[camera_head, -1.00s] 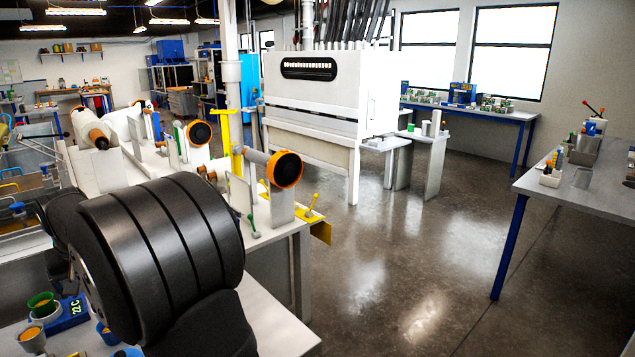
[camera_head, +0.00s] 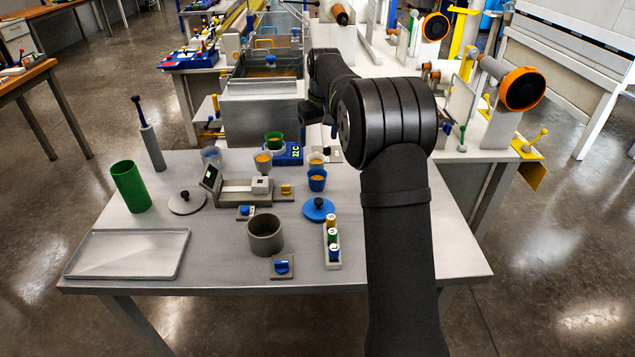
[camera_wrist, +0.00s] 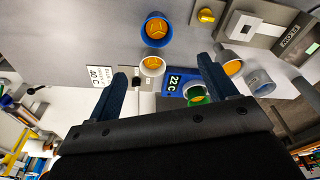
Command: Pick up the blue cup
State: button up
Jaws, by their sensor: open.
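The blue cup (camera_head: 317,181) stands upright on the grey table, with orange contents. In the wrist view the blue cup (camera_wrist: 148,38) shows at the top, beyond my fingertips. A white cup (camera_head: 316,162) with orange contents stands just behind it; in the wrist view this white cup (camera_wrist: 152,72) lies between my fingers and the blue cup. My gripper (camera_wrist: 162,66) is open, with nothing held between its fingers. In the head view my arm partly hides the gripper, over the back of the table.
A grey pot (camera_head: 265,249) and tray (camera_head: 125,268) stand at the front.

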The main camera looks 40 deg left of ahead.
send_over(317, 177)
jog(key=s+d, duration=0.2)
jog(key=f, duration=1.1)
jog(key=shift+s+f, duration=0.2)
jog(key=shift+f, duration=0.1)
jog(key=shift+w+a+f, duration=0.1)
jog(key=shift+w+f, duration=0.1)
jog(key=shift+f, duration=1.15)
jog(key=shift+w+a+f, duration=0.1)
jog(key=shift+w+f, duration=0.05)
jog(key=shift+f, duration=1.2)
jog(key=c, duration=1.1)
